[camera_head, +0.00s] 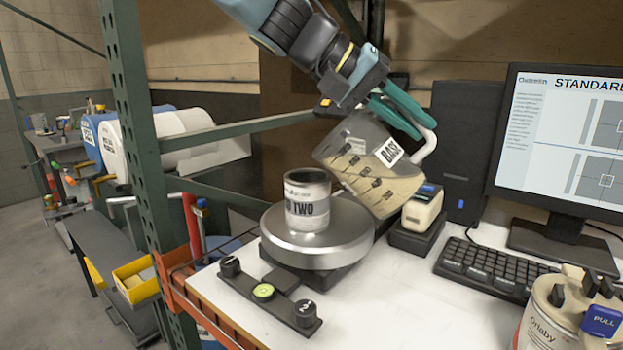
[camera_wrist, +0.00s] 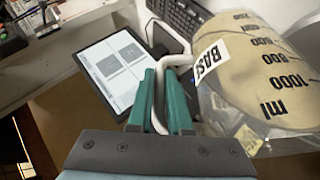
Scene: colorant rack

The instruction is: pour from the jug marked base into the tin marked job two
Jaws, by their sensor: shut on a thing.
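The jug marked BASE (camera_head: 368,163) is clear, with black graduations and a pale beige content in its lower part. It is tilted to the left, its open end beside and above the tin marked TWO (camera_head: 307,203). My gripper (camera_head: 405,115) is shut on the jug's white handle. In the wrist view my teal fingers (camera_wrist: 163,100) close around the handle, with the jug (camera_wrist: 255,65) at right. The tin stands open and upright on a round metal turntable or scale pan (camera_head: 325,240). No stream shows between jug and tin; the inside of the tin is mostly hidden.
A small labelled device (camera_head: 422,210) stands right of the pan. A keyboard (camera_head: 485,265) and monitor (camera_head: 565,160) are at right. A button strip (camera_head: 268,292) lies in front. A can labelled Orlaby (camera_head: 545,315) stands at front right. A green rack post (camera_head: 135,110) rises at left.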

